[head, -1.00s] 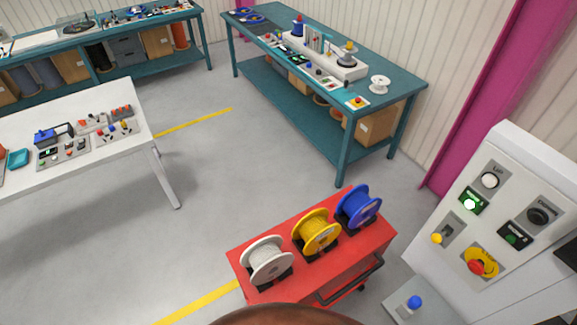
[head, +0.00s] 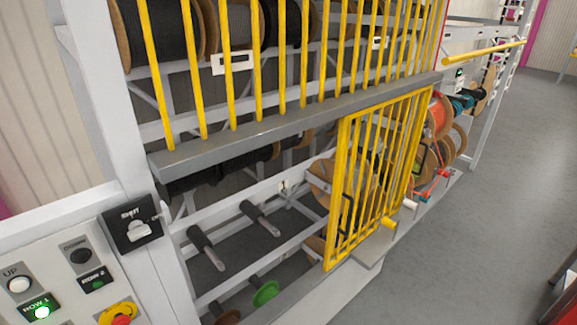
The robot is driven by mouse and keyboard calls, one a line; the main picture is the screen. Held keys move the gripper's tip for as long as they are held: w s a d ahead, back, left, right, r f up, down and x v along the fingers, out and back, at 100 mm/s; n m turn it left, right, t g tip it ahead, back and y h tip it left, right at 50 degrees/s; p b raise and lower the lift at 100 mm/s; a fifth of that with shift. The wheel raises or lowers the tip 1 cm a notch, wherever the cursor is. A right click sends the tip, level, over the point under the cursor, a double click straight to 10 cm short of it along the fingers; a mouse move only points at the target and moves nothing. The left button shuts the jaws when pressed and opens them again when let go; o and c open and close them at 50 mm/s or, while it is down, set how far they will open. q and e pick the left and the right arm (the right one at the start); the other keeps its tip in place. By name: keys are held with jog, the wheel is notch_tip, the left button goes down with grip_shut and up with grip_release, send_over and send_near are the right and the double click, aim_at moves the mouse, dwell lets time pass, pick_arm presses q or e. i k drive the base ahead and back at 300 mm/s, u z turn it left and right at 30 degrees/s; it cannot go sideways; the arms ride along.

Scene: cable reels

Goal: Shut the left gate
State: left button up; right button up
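A yellow barred gate (head: 336,190) stands upright at the lower level of the cable rack, right of the picture's middle. A wooden reel (head: 322,185) sits partly behind the gate's bars. I cannot tell whether the gate is swung out or lies along the rack front, and its hinge side and latch are not clear. Neither of my grippers is in view.
Fixed-looking yellow bars (head: 228,65) cover the upper reels above a grey beam (head: 290,118). Orange and teal reels (head: 440,115) are at right. Grey floor (head: 480,240) is clear at right.

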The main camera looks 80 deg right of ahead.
aim_at(327, 265)
jog(key=k, duration=0.95)
jog(key=z, duration=1.45)
jog(key=i, duration=0.85)
jog(key=z, duration=1.9)
